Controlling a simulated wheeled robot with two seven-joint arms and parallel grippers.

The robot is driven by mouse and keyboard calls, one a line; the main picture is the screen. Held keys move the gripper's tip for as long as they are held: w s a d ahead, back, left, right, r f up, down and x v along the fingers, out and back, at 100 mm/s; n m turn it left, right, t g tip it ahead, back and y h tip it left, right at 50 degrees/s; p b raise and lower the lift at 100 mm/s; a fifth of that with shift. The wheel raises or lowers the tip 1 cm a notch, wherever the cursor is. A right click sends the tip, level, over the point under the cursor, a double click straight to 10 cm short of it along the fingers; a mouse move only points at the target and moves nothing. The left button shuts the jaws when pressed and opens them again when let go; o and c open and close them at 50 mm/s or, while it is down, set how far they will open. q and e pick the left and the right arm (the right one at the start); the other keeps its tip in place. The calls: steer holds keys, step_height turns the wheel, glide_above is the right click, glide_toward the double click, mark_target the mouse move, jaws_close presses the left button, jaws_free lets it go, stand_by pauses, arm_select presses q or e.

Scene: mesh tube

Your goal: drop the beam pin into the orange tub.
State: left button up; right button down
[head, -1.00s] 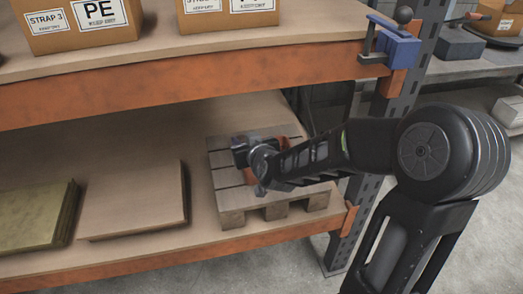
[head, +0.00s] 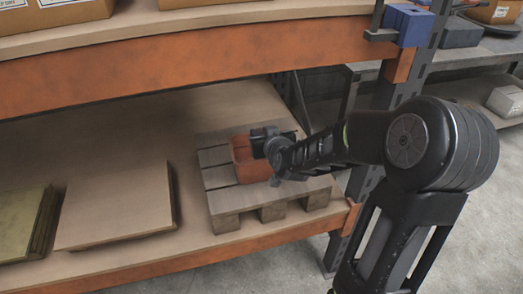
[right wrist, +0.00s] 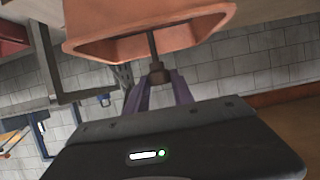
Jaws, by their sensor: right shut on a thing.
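The orange tub (head: 245,164) stands on the wooden pallet on the lower shelf in the head view. Its rim and side fill the top of the right wrist view (right wrist: 88,46). My right gripper (head: 268,143) is at the tub's upper right in the head view and hides part of it. In the right wrist view its purple fingers (right wrist: 160,84) are shut on the beam pin (right wrist: 157,73), a thin dark rod with a brownish block end. The rod overlaps the tub's opening; I cannot tell whether it is inside. My left gripper is not in view.
The pallet (head: 219,180) sits near the lower shelf's right end. Flat boards (head: 115,205) lie to its left. The orange upper beam (head: 180,75) crosses above, and a rack post (head: 408,80) with a blue clamp-like block (head: 407,22) stands right.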

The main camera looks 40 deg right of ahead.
steer(key=shift+f, duration=0.8)
steer(key=shift+f+b, duration=0.5)
steer(key=shift+f, duration=1.4)
steer(key=shift+f+b, duration=0.5)
steer(key=shift+b, duration=0.15)
steer(key=shift+f, duration=0.1)
steer(key=c, duration=1.1)
jaws_free()
steer(key=shift+s, duration=0.1)
